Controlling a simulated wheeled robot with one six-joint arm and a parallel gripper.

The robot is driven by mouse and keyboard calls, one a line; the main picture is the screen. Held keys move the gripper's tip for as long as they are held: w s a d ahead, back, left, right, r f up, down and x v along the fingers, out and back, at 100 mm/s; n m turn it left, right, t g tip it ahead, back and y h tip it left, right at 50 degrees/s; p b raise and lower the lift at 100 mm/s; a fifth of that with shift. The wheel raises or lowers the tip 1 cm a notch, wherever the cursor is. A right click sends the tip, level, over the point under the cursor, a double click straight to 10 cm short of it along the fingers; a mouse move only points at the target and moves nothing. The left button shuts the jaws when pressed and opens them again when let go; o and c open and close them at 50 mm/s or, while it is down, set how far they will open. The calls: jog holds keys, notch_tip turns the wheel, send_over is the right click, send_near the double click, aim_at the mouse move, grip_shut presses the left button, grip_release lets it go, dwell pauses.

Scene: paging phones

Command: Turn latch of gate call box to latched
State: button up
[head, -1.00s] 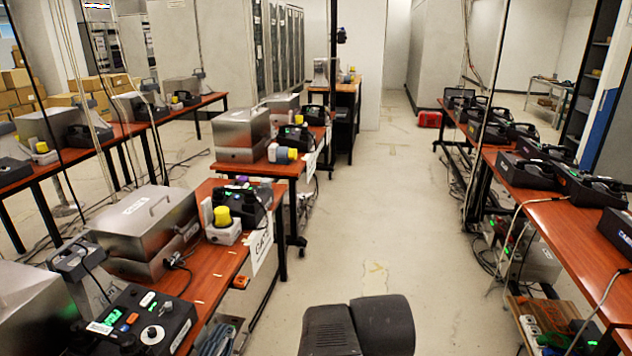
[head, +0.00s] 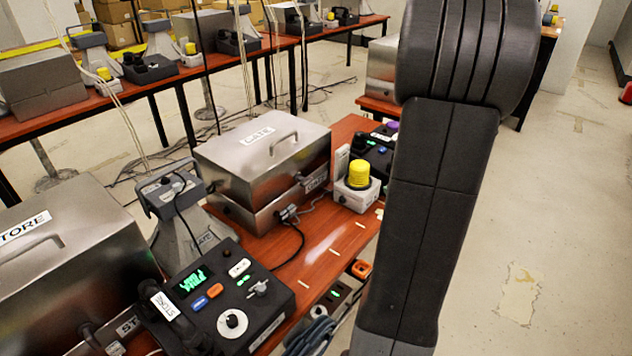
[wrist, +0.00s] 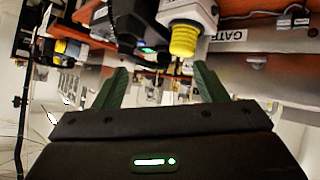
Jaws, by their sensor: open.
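The gate call box (head: 262,165) is a closed silver metal box with a handle on its lid and a "GATE" label. It stands on the red-brown bench in the head view. Fittings show on its right side, but I cannot make out the latch or its position. In the wrist view, which looks upside down, my gripper (wrist: 162,78) has its two green fingers apart with nothing between them. A yellow-capped white unit (wrist: 187,25) shows just beyond the fingers. The gripper itself is out of the head view; my dark arm stands at right of centre there.
The same kind of yellow-topped unit (head: 357,187) stands right of the gate box. A black control panel (head: 225,298) and a grey desk phone (head: 172,190) are left and in front. The store box (head: 65,270) is at far left. Open floor (head: 540,220) lies right.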

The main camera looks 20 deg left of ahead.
jog(key=w+a+f+n+y+b, duration=0.4)
jog(key=a+f+y, duration=0.3)
jog(key=a, duration=0.3)
jog(key=n+g+y+b, duration=0.2)
jog(key=g+y+b, duration=0.15)
jog(key=y, duration=0.25)
send_near(309, 182)
jog(key=shift+g, duration=0.45)
jog(key=x, duration=0.5)
jog(key=p+x, duration=0.1)
jog(key=x, duration=0.4)
jog(key=shift+w+a+r, duration=0.15)
jog(key=shift+w+a, duration=0.15)
jog(key=shift+w, duration=0.05)
jog(key=c, duration=1)
